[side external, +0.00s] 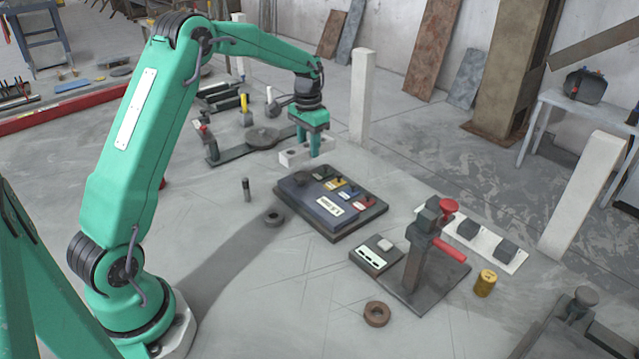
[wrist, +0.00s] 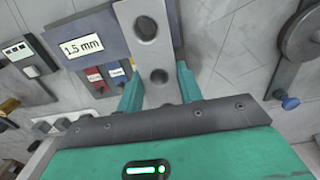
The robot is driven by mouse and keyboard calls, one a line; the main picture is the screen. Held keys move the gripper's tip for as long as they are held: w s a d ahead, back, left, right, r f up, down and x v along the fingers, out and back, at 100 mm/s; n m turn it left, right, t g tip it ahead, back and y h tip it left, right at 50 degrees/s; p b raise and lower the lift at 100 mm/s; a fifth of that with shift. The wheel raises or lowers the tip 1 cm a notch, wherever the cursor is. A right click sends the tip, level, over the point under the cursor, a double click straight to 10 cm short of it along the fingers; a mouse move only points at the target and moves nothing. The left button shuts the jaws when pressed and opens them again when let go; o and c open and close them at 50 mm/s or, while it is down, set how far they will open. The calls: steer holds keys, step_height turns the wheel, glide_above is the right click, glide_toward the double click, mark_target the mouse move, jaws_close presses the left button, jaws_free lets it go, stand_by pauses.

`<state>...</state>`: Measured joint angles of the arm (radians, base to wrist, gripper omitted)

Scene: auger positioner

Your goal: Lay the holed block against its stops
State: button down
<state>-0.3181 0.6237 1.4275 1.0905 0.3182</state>
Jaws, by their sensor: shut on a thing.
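The holed block is a pale grey bar (side external: 294,156) with round holes, hanging under my gripper (side external: 313,150) in the side view. In the wrist view the block (wrist: 149,52) shows two dark holes and sits between the green fingers of my gripper (wrist: 158,88), which is shut on it. It points away from my gripper, its far end overlapping the dark board (wrist: 86,28) in the picture. In the side view it is behind and left of that board (side external: 372,214). Its height above the surface is hard to judge. I cannot tell which parts are its stops.
The board carries coloured pieces and a "1.5 mm" label (wrist: 80,46). A clamp with a red handle (side external: 449,248) stands at the front right, with a white strip of dark blocks (side external: 514,256) behind it. A round disc fixture (side external: 263,138) is left of my gripper. Dark rings lie in front.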

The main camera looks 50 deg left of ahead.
steer(key=shift+r, duration=0.15)
steer(key=s+d+r, duration=0.3)
steer(key=s+d, duration=0.2)
steer(key=d, duration=0.3)
steer(key=s+d+r, duration=0.4)
steer(key=s+d, duration=0.1)
steer(key=d, duration=0.3)
steer(key=shift+s+d+r, duration=0.3)
steer(key=shift+d, duration=0.1)
steer(key=shift+w+a, duration=0.1)
steer(key=shift+w, duration=0.05)
steer(key=w+a+f, duration=0.4)
steer(key=w+a, duration=0.5)
steer(key=a, duration=0.4)
steer(key=shift+w+f, duration=0.35)
steer(key=shift+f, duration=0.05)
steer(key=w+a+f, duration=0.1)
steer(key=a+f, duration=0.6)
steer(key=a, duration=0.4)
steer(key=shift+a, duration=0.3)
